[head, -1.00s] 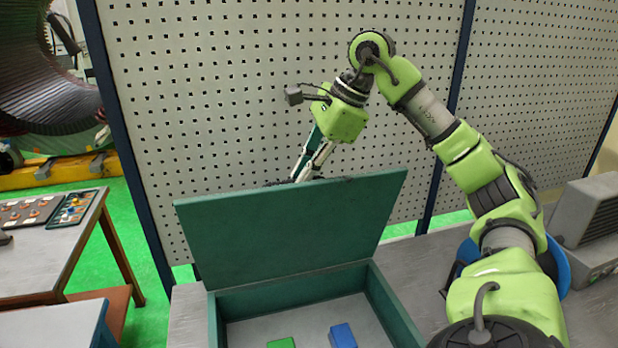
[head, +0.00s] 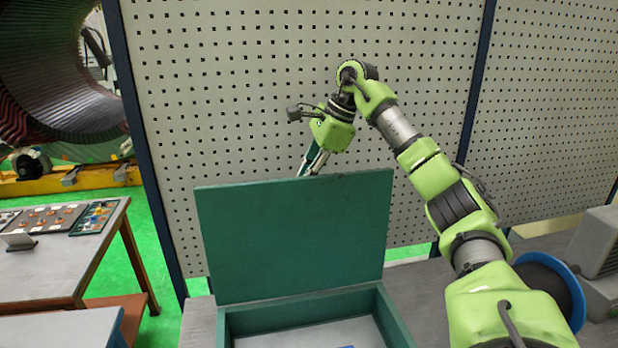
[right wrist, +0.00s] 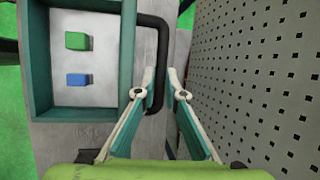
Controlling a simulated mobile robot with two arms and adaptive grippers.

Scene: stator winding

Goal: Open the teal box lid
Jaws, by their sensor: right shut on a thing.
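The teal box (head: 300,312) sits on the grey bench in front of me. It also shows in the right wrist view (right wrist: 40,60). Its lid (head: 295,235) stands raised, close to upright, along the far side; in the wrist view the lid (right wrist: 127,55) is nearly edge-on. A black bar handle (right wrist: 153,20) sticks out from the lid's outer face. My right gripper (right wrist: 160,85) is shut on this handle. In the head view my right gripper (head: 314,161) reaches down behind the lid, which hides its fingertips. My left gripper is not in view.
A green block (right wrist: 76,41) and a blue block (right wrist: 77,79) lie inside the box. A perforated panel (head: 240,90) stands behind the bench. A blue-rimmed spool (head: 570,290) and a grey machine (head: 600,250) are at right. A side table (head: 50,270) is at left.

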